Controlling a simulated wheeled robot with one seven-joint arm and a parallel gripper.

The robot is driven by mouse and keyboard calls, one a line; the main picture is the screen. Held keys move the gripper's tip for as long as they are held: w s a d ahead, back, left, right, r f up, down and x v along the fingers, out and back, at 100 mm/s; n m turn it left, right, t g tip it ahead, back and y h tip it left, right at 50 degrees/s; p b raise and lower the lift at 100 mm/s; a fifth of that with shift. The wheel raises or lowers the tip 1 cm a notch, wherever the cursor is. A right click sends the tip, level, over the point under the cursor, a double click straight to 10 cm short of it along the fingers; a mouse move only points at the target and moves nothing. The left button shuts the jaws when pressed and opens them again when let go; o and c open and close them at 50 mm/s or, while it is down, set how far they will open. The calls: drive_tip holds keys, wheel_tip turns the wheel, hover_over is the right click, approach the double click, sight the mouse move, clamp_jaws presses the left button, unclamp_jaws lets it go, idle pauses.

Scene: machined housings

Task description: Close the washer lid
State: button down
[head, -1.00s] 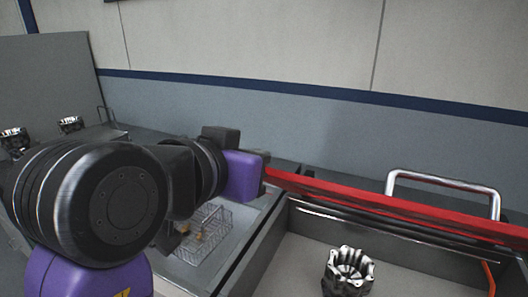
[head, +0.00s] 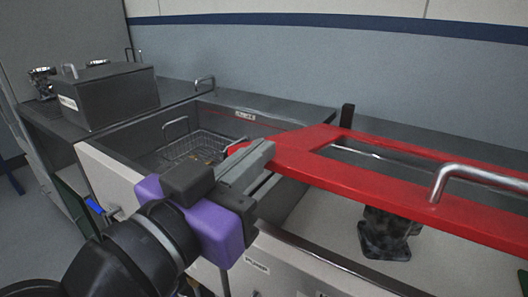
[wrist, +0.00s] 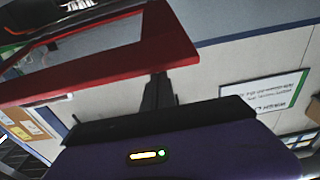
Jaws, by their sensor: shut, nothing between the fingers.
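The washer lid (head: 300,160) is a red frame with a window and a silver bar handle (head: 450,180). It extends over the right basin of the grey washer (head: 330,262), with a gap beneath it. A dark machined housing (head: 385,235) shows under it in that basin. My gripper (head: 262,150) is shut and empty at the lid's left end; whether it touches the lid is unclear. In the wrist view the red lid frame (wrist: 165,45) fills the upper left, close to my shut fingers (wrist: 158,92).
A left basin holds a wire basket (head: 195,147). A dark grey box with a handle (head: 105,95) stands on the bench at the far left, near more metal housings (head: 42,80). A grey wall runs behind the bench.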

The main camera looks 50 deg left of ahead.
wheel_tip(320, 180, down, 8)
drive_tip(key=s+t+b, duration=0.1)
drive_tip(key=t+b, duration=0.1)
drive_tip(key=b, duration=0.5)
drive_tip(key=shift+s+d+r, duration=0.25)
drive_tip(key=shift+s, duration=0.05)
drive_tip(key=shift+r, duration=0.15)
